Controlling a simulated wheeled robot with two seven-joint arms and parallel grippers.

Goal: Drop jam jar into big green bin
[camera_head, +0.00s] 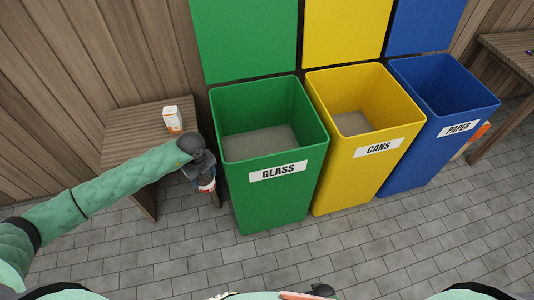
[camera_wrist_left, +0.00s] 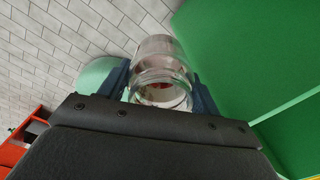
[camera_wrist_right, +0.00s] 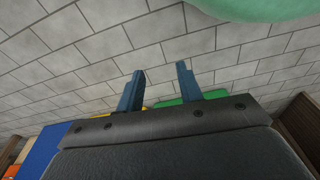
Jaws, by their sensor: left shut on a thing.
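The big green bin (camera_head: 245,175), labelled GLASS, stands open on the floor in the head view, and its visible inside looks empty. My left gripper (camera_head: 204,180) is just left of the bin, outside its rim. It is shut on the jam jar (camera_wrist_left: 160,65), a clear glass jar that sits between the fingers in the left wrist view. In the head view only a small part of the jar shows below the gripper. The green bin's wall (camera_wrist_left: 235,50) is beside the jar there. My right gripper (camera_wrist_right: 160,72) is open and empty above the paving.
A yellow CANS bin (camera_head: 365,175) and a blue PAPER bin (camera_head: 425,155) stand right of the green bin. A wooden table (camera_head: 135,130) at the left holds a white and orange carton (camera_head: 172,120). Another table (camera_head: 510,55) is at the far right. Paved floor in front is clear.

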